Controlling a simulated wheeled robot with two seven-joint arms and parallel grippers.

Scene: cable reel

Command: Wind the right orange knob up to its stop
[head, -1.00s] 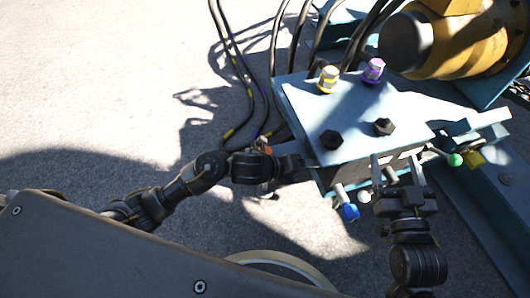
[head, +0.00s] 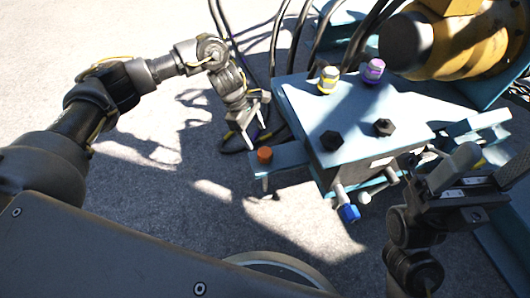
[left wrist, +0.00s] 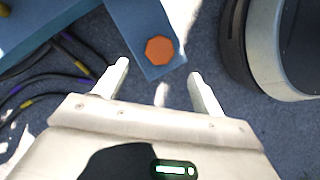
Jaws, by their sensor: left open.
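An orange knob (head: 264,155) sits on a blue bracket (head: 285,156) at the left side of the blue box; it is the only orange knob I can make out. My left gripper (head: 254,131) is open and empty, just behind the knob in the head view, fingers pointing down. In the left wrist view the octagonal knob (left wrist: 160,50) lies slightly beyond the gap between my open fingertips (left wrist: 158,70), apart from both. My right gripper (head: 450,178) is at the right, in front of the box's right side; its jaw opening is unclear.
The blue box (head: 350,115) carries black bolts and yellow-banded and purple-banded connectors on top. A blue-ended bolt (head: 349,213) sticks out in front. Dark cables (head: 273,45) run behind the box and near my left gripper. A yellow drum (head: 460,40) stands behind. The ground at left is clear.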

